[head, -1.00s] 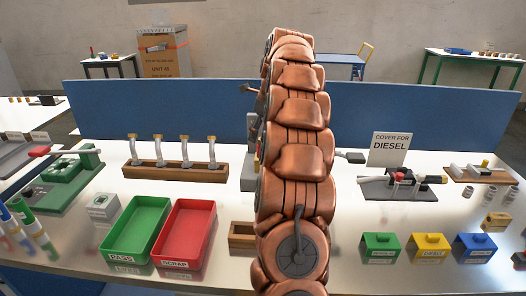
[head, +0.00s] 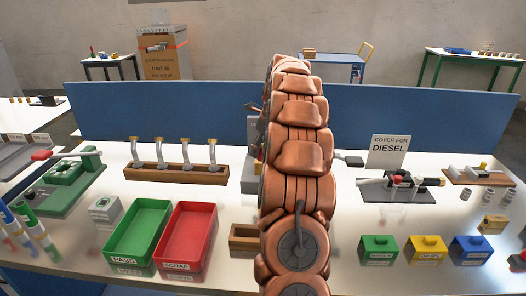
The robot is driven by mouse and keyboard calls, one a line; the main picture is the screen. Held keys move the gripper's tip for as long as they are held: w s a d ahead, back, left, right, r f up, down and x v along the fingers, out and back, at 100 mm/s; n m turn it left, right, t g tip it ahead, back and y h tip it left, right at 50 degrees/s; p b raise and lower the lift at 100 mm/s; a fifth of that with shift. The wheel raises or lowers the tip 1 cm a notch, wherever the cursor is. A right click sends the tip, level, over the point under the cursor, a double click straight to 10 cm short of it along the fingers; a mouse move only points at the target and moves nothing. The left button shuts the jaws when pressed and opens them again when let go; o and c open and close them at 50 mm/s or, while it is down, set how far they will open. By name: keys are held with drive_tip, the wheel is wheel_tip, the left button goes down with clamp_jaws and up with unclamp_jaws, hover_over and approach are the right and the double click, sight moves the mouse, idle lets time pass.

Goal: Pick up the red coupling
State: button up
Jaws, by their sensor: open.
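A small red part (head: 397,180), which looks like the red coupling, sits among black and white pieces on a dark fixture (head: 412,195) at the right of the bench. It is small, and its exact shape is hard to tell. My copper arm rises through the middle of the head view.
A sign reading COVER FOR DIESEL (head: 389,151) stands behind the fixture. Green (head: 378,249), yellow (head: 426,249) and blue (head: 472,249) boxes stand in front. A green PASS tray (head: 120,258), a red SCRAP tray (head: 178,267) and a wooden rack (head: 150,171) are left. A blue partition (head: 420,115) closes the back.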

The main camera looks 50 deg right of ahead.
drive_tip(key=shift+x, duration=0.8)
clamp_jaws()
